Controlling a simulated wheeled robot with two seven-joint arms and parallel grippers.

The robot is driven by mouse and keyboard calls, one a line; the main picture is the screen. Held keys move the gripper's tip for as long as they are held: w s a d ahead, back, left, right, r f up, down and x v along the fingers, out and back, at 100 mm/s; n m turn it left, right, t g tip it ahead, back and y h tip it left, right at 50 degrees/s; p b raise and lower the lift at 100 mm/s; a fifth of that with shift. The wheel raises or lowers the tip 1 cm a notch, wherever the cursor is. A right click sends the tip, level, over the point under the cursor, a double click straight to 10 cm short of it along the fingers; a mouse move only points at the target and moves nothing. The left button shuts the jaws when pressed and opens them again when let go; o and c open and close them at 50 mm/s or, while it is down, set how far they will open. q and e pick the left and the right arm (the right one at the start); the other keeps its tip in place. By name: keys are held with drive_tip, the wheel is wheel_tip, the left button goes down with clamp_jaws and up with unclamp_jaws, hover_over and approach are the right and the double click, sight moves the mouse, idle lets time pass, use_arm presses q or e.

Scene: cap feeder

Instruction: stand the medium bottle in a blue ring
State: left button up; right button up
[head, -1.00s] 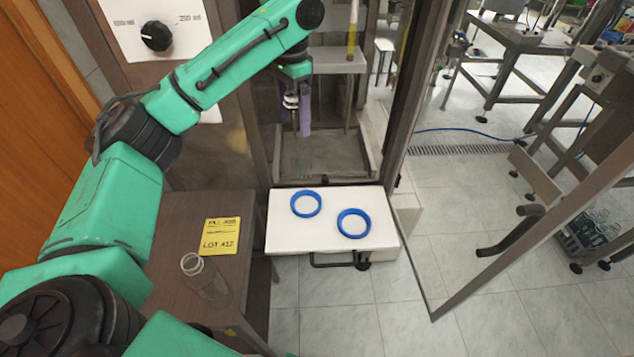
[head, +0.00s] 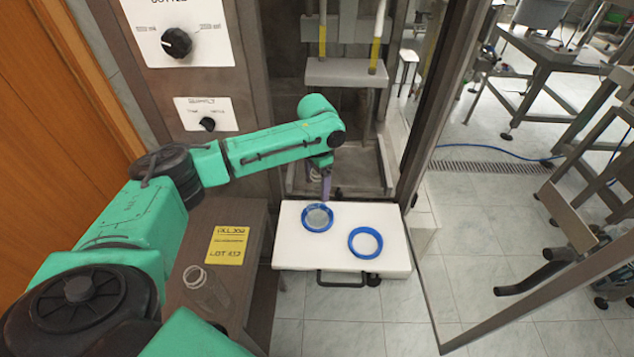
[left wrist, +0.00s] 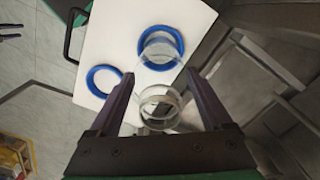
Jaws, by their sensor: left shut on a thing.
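Two blue rings lie on a white plate (head: 343,215). My left gripper (head: 326,194) is shut on a clear bottle (left wrist: 160,105), which I take to be the medium bottle; its size is hard to judge. The bottle is over the left blue ring (head: 304,221), and its round end shows inside that ring's outline in the head view. In the left wrist view its far end overlaps the same ring (left wrist: 178,36). I cannot tell whether it touches the plate. The other blue ring (head: 365,256) is empty; it also shows in the left wrist view (left wrist: 89,90).
Another clear bottle (head: 206,289) stands on the brown side table (head: 236,290), near a yellow lot label (head: 227,245). The machine bay opens behind the plate. A glass door frame (head: 540,304) stands to the right. A handle (head: 341,283) sits on the plate's front edge.

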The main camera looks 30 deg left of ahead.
use_arm(q)
drive_tip(key=shift+w+f, duration=0.1)
drive_tip(key=shift+f, duration=0.05)
drive_tip(key=o, duration=1.5)
drive_tip(key=shift+o, duration=0.2)
use_arm(e)
drive_tip(key=shift+s+d, duration=0.2)
drive_tip(key=shift+s, duration=0.7)
drive_tip(key=shift+f, duration=0.1)
use_arm(q)
drive_tip(key=shift+r, duration=0.35)
wheel_tip(320, 180, up, 12)
drive_tip(key=shift+f+b, duration=0.25)
drive_tip(key=shift+b, duration=0.7)
use_arm(e)
drive_tip(key=shift+w+f, duration=0.25)
drive_tip(key=shift+f, duration=0.65)
use_arm(q)
drive_tip(key=shift+f, duration=0.1)
